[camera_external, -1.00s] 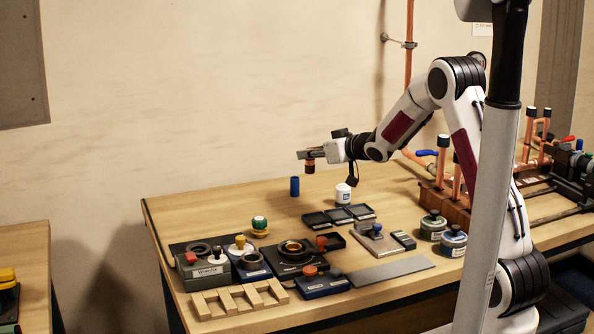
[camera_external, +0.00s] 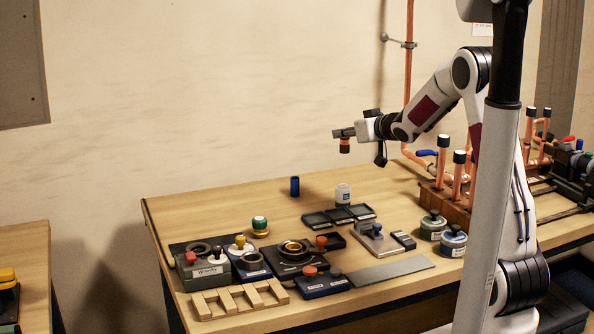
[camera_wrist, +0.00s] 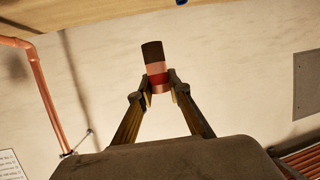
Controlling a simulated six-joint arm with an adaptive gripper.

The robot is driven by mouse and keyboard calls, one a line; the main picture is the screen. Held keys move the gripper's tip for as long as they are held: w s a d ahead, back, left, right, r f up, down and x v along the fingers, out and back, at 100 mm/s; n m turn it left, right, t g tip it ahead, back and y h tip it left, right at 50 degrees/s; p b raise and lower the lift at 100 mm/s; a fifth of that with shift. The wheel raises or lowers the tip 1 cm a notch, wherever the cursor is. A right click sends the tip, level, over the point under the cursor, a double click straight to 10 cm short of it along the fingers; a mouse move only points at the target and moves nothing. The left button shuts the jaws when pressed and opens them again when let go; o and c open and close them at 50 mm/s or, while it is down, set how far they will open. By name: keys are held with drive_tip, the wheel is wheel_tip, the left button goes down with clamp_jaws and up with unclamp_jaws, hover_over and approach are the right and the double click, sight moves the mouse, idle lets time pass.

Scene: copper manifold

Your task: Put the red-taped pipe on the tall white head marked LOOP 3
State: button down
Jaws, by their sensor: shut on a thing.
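My gripper (camera_external: 344,133) is shut on a short copper pipe (camera_external: 344,146) and holds it in the air above the back of the bench. In the wrist view the pipe (camera_wrist: 156,68) has a red tape band between my fingertips (camera_wrist: 159,80) and a dark brown end. I cannot make out any LOOP 3 marking. Copper uprights with dark tops and pale bands (camera_external: 443,142) stand on the manifold at the right, to the right of my gripper.
A blue cylinder (camera_external: 295,186) stands upright at the back of the bench. Black trays (camera_external: 337,216), a wooden rack (camera_external: 240,299), several stamp-like tools and two round tins (camera_external: 432,227) fill the front. A wall pipe (camera_external: 408,80) rises behind my arm. Bare wood (camera_external: 230,199) shows at the back left.

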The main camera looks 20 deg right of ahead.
sight(344, 152)
drive_tip(key=shift+f, duration=3.05)
drive_tip(key=shift+f, duration=1.85)
drive_tip(key=shift+f, duration=0.15)
drive_tip(key=c, duration=1.9)
unclamp_jaws()
drive_tip(key=shift+s+r, duration=0.35)
drive_tip(key=v, duration=1.1)
